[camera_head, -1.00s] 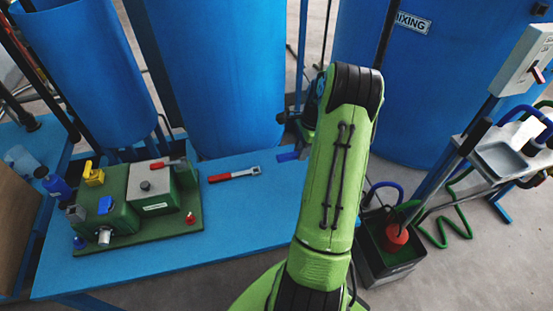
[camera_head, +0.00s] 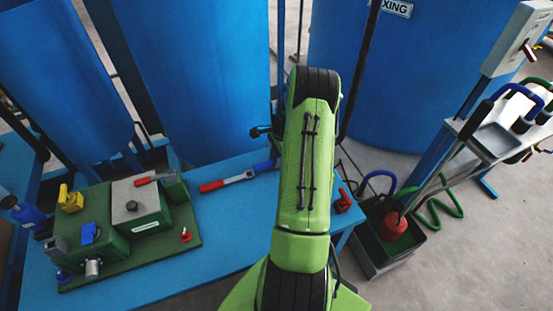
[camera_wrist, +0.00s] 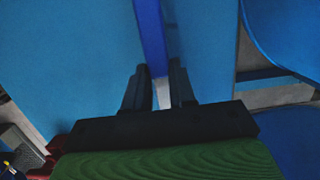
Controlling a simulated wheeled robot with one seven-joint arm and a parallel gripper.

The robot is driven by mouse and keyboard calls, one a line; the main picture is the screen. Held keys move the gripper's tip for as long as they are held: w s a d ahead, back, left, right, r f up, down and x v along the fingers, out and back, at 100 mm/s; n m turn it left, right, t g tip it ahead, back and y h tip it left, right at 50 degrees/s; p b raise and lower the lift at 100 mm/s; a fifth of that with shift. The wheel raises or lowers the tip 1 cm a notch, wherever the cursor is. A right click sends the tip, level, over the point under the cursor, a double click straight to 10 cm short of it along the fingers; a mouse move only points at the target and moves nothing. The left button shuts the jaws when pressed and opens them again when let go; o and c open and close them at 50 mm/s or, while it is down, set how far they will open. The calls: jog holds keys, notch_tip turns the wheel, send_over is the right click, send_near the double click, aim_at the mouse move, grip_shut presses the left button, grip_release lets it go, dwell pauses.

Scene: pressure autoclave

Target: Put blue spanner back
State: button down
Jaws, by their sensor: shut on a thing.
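The blue spanner (camera_wrist: 151,35) is between the fingers of my gripper (camera_wrist: 157,72) in the wrist view. Its long blue handle runs up out of the top of that view, and a pale metal part shows between the fingers. In the head view, part of the blue spanner (camera_head: 264,166) shows just left of my arm, close to the end of the red spanner (camera_head: 226,181). My gripper itself is hidden behind my arm there. I cannot tell whether the blue spanner touches the bench.
The blue bench (camera_head: 230,235) carries a green machine (camera_head: 125,215) at left. Large blue tanks (camera_head: 195,80) stand behind. A red-handled item (camera_head: 343,201) sits right of my arm. A black bin (camera_head: 385,240) and a stand with a tray (camera_head: 495,138) are at right.

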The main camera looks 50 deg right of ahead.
jog(key=shift+r, duration=0.1)
jog(key=shift+f+b, duration=0.35)
jog(key=shift+f, duration=0.25)
jog(key=c, duration=0.9)
grip_release()
jog(key=shift+c, duration=0.2)
notch_tip(320, 180, up, 13)
jog(key=s+d+p, duration=0.1)
jog(key=d+p, duration=0.1)
jog(key=p, duration=0.2)
jog(key=w+a+r+n+h, duration=0.1)
jog(key=w+a+r+n, duration=0.15)
jog(key=a+r, duration=0.3)
jog(key=w+a+r+n+h, duration=0.1)
jog(key=a+r+n, duration=0.3)
jog(key=a+r, duration=0.15)
jog(key=s+a+r+n+t, duration=0.1)
jog(key=a+r+n, duration=0.2)
jog(key=a, duration=0.3)
jog(key=s+a+r+n, duration=0.1)
jog(key=a+r+n, duration=0.2)
jog(key=a+r, duration=0.15)
jog(key=s+a+r+n+t, duration=0.1)
jog(key=s+a+n+t, duration=0.2)
jog(key=s+a+n, duration=0.8)
jog(key=s+a, duration=0.2)
jog(key=a, duration=0.1)
jog(key=shift+s+r, duration=0.25)
jog(key=shift+r, duration=0.05)
